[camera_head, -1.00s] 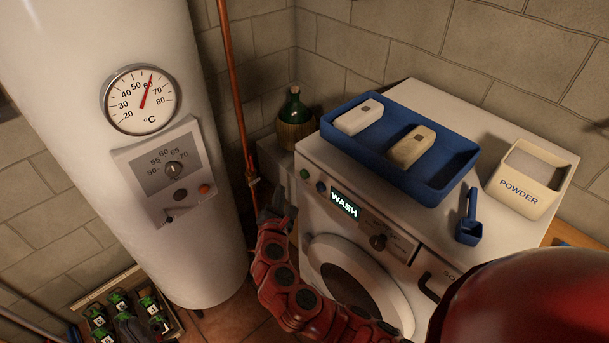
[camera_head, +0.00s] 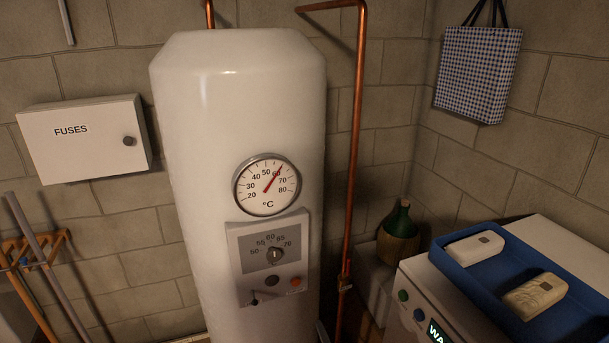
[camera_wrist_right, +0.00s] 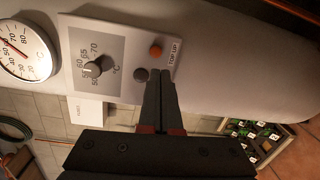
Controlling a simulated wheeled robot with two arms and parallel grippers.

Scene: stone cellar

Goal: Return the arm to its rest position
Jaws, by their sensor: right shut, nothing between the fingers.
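My right gripper (camera_wrist_right: 161,88) shows in the right wrist view with its two dark fingers together and nothing between them. In that view it is in front of the white tank's control panel (camera_wrist_right: 100,62), near the grey and orange buttons. Whether it touches the panel is unclear. In the head view only a small grey piece, probably this gripper's tip, shows at the bottom edge by the tank; the rest of the right arm is out of frame. My left gripper is not in view.
The white tank (camera_head: 240,110) has a dial (camera_head: 267,185) and a knob panel (camera_head: 250,245). A copper pipe (camera_head: 355,150) runs beside it. At right are a green bottle (camera_head: 399,220), the washing machine (camera_head: 415,290) and a blue tray (camera_head: 490,285). A fuse box (camera_head: 85,138) hangs at left.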

